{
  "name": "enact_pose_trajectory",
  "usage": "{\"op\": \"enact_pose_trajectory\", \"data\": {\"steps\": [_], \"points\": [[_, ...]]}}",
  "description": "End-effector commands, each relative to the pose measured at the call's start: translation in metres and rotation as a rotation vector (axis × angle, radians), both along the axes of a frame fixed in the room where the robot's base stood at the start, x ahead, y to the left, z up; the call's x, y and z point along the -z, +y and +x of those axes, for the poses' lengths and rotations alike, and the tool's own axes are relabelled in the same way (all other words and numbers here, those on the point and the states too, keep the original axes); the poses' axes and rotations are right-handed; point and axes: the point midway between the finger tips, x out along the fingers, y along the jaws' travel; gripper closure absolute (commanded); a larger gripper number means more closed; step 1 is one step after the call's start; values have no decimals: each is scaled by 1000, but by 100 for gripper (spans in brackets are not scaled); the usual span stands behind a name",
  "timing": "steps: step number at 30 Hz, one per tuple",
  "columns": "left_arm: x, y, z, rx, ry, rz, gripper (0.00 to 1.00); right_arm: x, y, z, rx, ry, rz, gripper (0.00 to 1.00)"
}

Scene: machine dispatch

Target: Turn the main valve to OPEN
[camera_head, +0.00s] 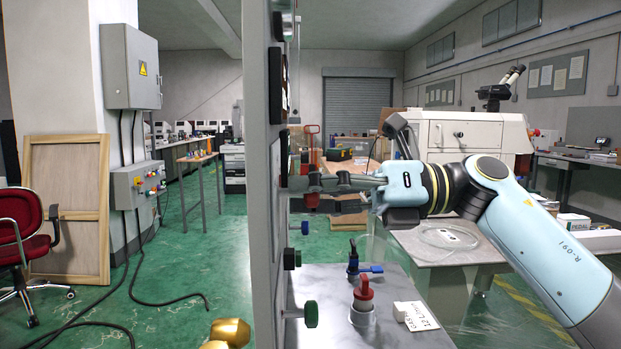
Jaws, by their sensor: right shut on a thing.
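An upright grey panel (257,200) stands almost edge-on left of centre, so its face and any OPEN marking cannot be read. My right arm reaches in from the right. Its gripper (312,184) is shut against a dark, reddish handle (312,201) on the panel's right side, which looks like the main valve's. The fingers hide much of this handle, and how far it is turned cannot be told.
Below the gripper, a blue knob (305,228) and a green knob (311,314) stick out from the panel. A grey tabletop (400,338) bears a red-topped valve (363,293), a blue-levered valve (354,263) and a white label card (415,316).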

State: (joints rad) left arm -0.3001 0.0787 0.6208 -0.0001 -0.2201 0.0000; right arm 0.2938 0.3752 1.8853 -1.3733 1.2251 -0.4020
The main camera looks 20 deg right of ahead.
Motion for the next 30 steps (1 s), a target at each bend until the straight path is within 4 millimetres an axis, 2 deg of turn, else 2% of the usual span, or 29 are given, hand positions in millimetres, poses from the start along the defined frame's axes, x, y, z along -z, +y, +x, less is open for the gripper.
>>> {"op": "enact_pose_trajectory", "data": {"steps": [1,15,30], "points": [[-7,0,1,0,-1,0,60,-3,0,0,1,41,13,100],[-42,1,3,0,-5,2,60,-3,0,1,1,436,126,100],[-59,1,4,0,-6,2,60,0,0,1,2,628,182,100]]}}
